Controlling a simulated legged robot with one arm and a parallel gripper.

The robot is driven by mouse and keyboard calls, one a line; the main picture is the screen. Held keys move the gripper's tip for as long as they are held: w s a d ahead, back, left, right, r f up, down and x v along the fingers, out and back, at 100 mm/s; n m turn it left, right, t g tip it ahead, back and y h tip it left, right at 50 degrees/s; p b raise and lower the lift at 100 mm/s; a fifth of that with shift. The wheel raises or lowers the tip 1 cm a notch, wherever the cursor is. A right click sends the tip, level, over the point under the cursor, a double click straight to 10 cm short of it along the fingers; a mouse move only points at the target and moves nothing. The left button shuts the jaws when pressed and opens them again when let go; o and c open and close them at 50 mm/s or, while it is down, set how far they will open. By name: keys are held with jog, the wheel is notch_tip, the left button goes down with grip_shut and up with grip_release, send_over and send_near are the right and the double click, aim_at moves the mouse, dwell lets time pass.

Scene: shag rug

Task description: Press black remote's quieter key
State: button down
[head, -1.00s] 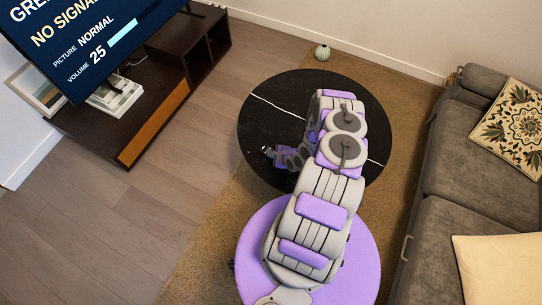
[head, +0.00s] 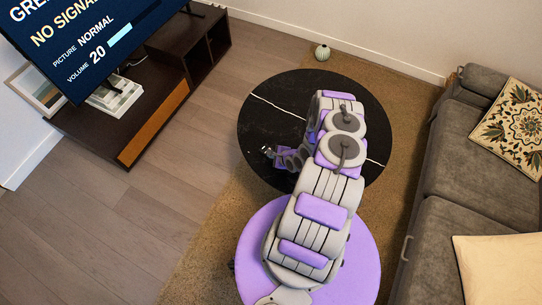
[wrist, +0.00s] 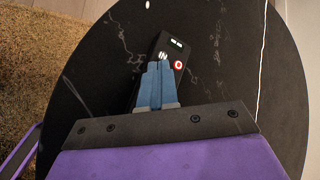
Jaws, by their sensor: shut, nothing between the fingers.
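The black remote (wrist: 177,47) lies on the round black table (wrist: 215,30) in the wrist view. Its far end shows a small lit display and a red round button. My gripper (wrist: 157,68) is shut, and its blue-grey fingertips are over the remote, hiding its middle and near end. I cannot make out the quieter key under the fingertips. In the head view my gripper (head: 268,152) is low over the left part of the table; the remote is hard to make out there. The TV screen (head: 90,35) reads volume 20.
A dark TV stand (head: 150,110) is at the left. A grey sofa (head: 455,190) with cushions is at the right. A small round pale-green object (head: 322,52) stands on the floor behind the table. The rest of the black tabletop looks clear.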

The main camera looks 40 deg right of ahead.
jog(key=shift+r+p, duration=0.4)
jog(key=shift+r, duration=0.3)
jog(key=shift+r+p, duration=1.35)
jog(key=shift+r, duration=1.25)
